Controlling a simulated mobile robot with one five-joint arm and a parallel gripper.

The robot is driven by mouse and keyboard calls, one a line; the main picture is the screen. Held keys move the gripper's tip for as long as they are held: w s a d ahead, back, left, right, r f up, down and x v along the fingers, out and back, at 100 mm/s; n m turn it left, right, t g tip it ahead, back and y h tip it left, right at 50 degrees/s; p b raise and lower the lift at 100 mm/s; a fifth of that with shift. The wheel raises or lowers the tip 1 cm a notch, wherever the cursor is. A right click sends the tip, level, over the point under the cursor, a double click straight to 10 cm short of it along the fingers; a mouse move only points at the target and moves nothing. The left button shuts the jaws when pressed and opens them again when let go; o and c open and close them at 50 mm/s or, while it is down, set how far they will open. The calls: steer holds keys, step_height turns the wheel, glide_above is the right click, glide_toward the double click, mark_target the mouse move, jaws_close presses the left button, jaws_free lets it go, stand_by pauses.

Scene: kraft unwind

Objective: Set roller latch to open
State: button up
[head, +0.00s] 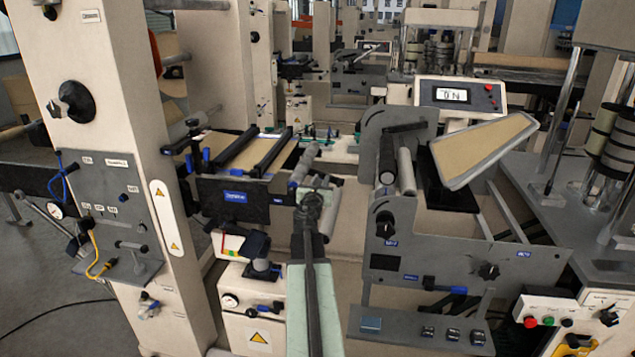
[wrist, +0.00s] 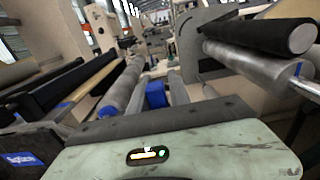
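I cannot tell for certain which part is the roller latch. In the head view, a grey roller (head: 305,164) with blue ends lies just beyond my gripper (head: 318,186), at the right of the left unit. It also shows in the wrist view (wrist: 122,88), with a blue block (wrist: 155,94) beside it. On the right unit, a black roller (head: 387,157) stands beside a grey roller (head: 406,172); a black bar (head: 405,128) sits above them. My arm reaches forward from bottom centre.
A grey side plate (head: 440,235) with black knobs stands close on the right. A beige column (head: 125,150) with gauges and a knob stands left. A display reading "ON" (head: 452,95) is behind. A narrow gap lies between the two units.

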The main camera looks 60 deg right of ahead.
steer(key=o, duration=0.3)
steer(key=shift+s+d, duration=0.2)
steer(key=shift+s, duration=0.15)
steer(key=v, duration=0.8)
steer(key=shift+w, duration=0.15)
